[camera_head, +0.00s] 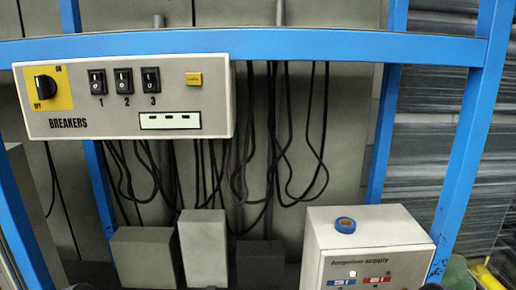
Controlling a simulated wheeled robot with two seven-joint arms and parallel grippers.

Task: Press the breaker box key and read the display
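The breaker box (130,97) is a pale grey case labelled BREAKERS, fixed to a blue frame at the upper left. A small yellow key (193,79) with tiny unreadable lettering sits at the right of its front. Below the key is a pale display (170,120) showing two short dark dashes. A black rotary knob (45,87) on a yellow plate is at the left. Rocker switches numbered 1 (97,82), 2 (123,81) and 3 (151,80) stand between knob and key.
Black cables (285,150) hang below and right of the breaker box. Grey boxes (203,250) stand at the bottom middle. The space before the breaker box front looks clear.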

